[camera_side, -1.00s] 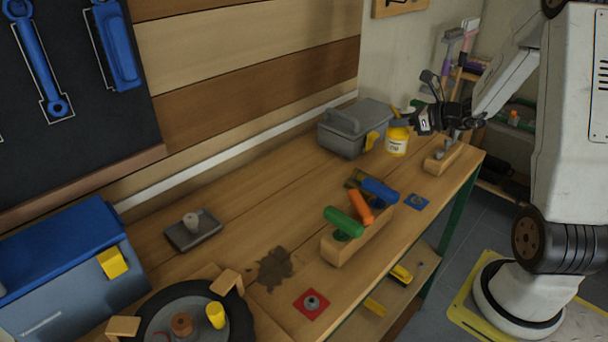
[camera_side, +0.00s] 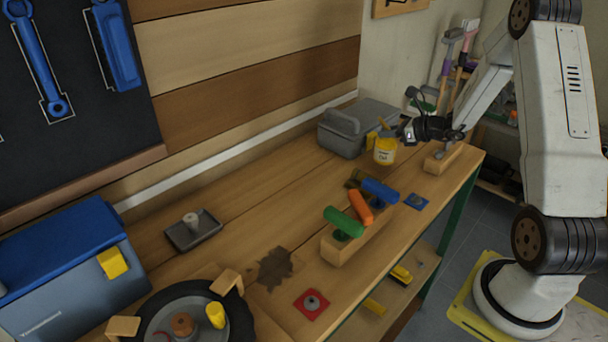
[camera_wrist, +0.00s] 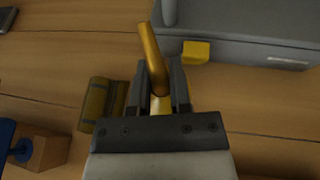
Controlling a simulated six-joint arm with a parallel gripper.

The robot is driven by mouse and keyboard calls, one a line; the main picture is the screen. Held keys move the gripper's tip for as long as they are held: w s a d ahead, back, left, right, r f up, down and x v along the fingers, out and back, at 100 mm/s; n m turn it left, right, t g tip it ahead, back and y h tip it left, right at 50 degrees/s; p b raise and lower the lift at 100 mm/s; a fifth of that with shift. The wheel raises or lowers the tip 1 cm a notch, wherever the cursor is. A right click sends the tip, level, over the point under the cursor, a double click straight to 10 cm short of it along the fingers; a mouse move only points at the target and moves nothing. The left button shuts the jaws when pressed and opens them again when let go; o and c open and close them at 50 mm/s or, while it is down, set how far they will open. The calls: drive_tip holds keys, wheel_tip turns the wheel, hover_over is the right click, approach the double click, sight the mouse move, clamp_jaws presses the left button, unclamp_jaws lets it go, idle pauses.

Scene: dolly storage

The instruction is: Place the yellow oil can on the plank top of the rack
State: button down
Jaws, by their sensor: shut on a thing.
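The yellow oil can (camera_side: 384,153), with a pale label, is upright near the far end of the workbench, in front of the grey toolbox. My gripper (camera_side: 396,134) is shut on its upper part. In the wrist view the brass-coloured spout (camera_wrist: 151,50) rises between the two fingers (camera_wrist: 161,92), and the can's body is mostly hidden by the gripper. I cannot tell whether the can's base touches the bench. A low rack (camera_side: 498,146) shows partly past the bench's far end, largely hidden behind the bench and my arm.
The grey toolbox (camera_side: 345,132) stands close behind the can; its yellow latch (camera_wrist: 195,52) shows in the wrist view. A wooden block (camera_side: 440,160) sits to the can's right. A holder (camera_side: 345,250) with coloured handles and an olive roll (camera_wrist: 101,104) lie nearer.

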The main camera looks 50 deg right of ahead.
sight(393, 139)
drive_tip(key=shift+f, duration=1.25)
drive_tip(key=shift+f, duration=0.1)
drive_tip(key=c, duration=0.6)
unclamp_jaws()
drive_tip(key=shift+o, duration=0.2)
drive_tip(key=shift+s, duration=0.1)
drive_tip(key=shift+v, duration=3.8)
